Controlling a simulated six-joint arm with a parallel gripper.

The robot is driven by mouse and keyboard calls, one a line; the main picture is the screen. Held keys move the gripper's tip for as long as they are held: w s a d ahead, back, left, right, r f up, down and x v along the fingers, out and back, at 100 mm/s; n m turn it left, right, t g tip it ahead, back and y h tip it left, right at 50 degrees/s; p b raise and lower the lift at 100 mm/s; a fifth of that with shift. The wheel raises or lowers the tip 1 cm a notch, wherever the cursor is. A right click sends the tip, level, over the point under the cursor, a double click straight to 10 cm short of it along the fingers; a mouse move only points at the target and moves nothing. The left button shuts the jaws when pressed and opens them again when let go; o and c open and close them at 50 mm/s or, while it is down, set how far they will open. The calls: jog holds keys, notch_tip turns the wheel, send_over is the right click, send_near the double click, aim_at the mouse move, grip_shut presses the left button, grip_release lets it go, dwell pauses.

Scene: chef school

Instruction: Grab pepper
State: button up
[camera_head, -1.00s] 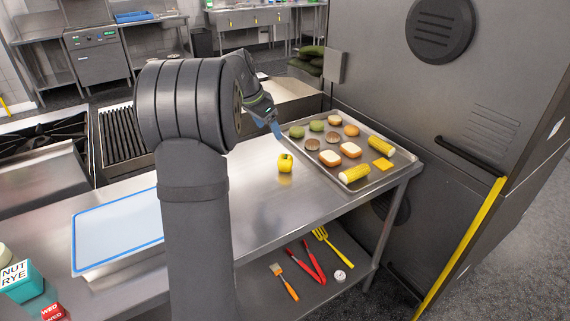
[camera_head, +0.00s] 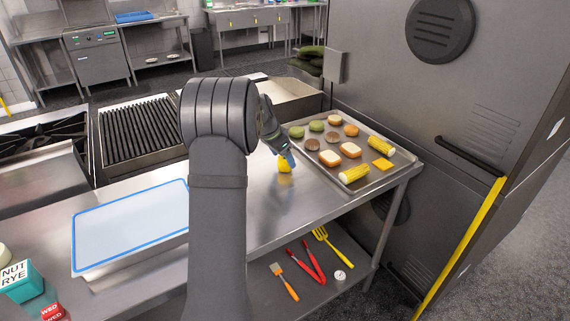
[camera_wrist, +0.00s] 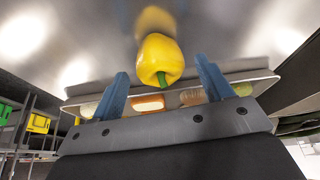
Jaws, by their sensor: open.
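A yellow pepper (camera_head: 284,168) with a green stem stands on the steel worktop (camera_head: 262,210), left of the food tray. In the head view my gripper (camera_head: 289,160) is right at the pepper and hides part of it. In the wrist view the pepper (camera_wrist: 160,60) lies ahead of my gripper (camera_wrist: 163,80), roughly midway between the two blue fingers. The fingers are spread apart with nothing between their tips that I can see being held. I cannot tell from these views how far the fingertips are from the pepper's sides.
A metal tray (camera_head: 398,174) with corn, bread, buns, patties and cheese stands close to the right of the pepper. A blue-edged white board (camera_head: 130,228) lies at the left. A grill (camera_head: 140,130) is behind. Utensils (camera_head: 313,260) lie on the lower shelf.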

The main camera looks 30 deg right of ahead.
aim_at(284, 158)
jog(key=x, duration=0.3)
jog(key=shift+f, duration=0.15)
jog(key=c, duration=1.1)
